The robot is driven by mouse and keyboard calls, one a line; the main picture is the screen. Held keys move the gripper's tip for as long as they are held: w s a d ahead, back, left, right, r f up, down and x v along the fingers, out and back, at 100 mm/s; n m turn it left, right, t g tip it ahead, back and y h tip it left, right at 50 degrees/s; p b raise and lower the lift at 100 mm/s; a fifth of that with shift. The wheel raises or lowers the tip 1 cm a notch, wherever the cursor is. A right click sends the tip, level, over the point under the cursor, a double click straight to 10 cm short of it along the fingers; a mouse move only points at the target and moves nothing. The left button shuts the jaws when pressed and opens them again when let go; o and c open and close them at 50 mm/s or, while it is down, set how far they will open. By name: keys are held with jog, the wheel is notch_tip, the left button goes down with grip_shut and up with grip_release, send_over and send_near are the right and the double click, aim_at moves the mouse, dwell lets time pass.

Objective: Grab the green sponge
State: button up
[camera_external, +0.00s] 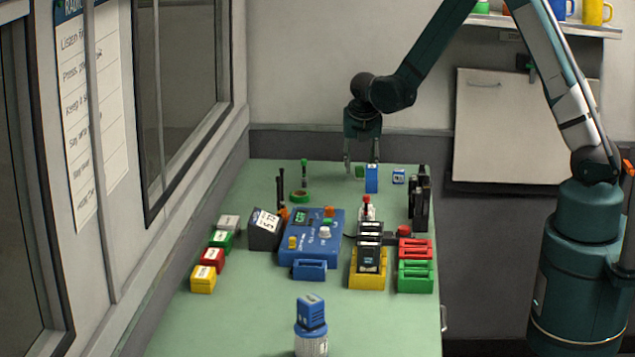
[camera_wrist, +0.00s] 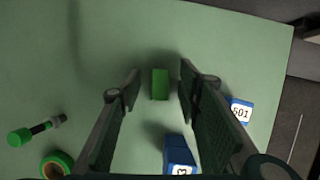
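The green sponge (camera_wrist: 160,84) is a small green block on the green table. In the wrist view it lies between and just beyond the fingertips of my gripper (camera_wrist: 160,80), with a gap on both sides. My gripper is open, pointing down above the far part of the table. In the external view the sponge (camera_external: 360,171) shows small between the fingers of my gripper (camera_external: 361,168), partly hidden behind a blue block. I cannot tell the exact height of the fingertips above the table.
A blue block (camera_external: 372,178) stands close on the near side of the sponge; another blue item (camera_external: 399,176) is to its right. A blue control box (camera_external: 312,235) and trays fill the table's middle.

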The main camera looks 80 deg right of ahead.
aim_at(360, 168)
jog(key=c, duration=0.8)
notch_tip(360, 168, up, 10)
jog(key=p, duration=0.1)
jog(key=shift+p, duration=0.3)
dwell(0.7)
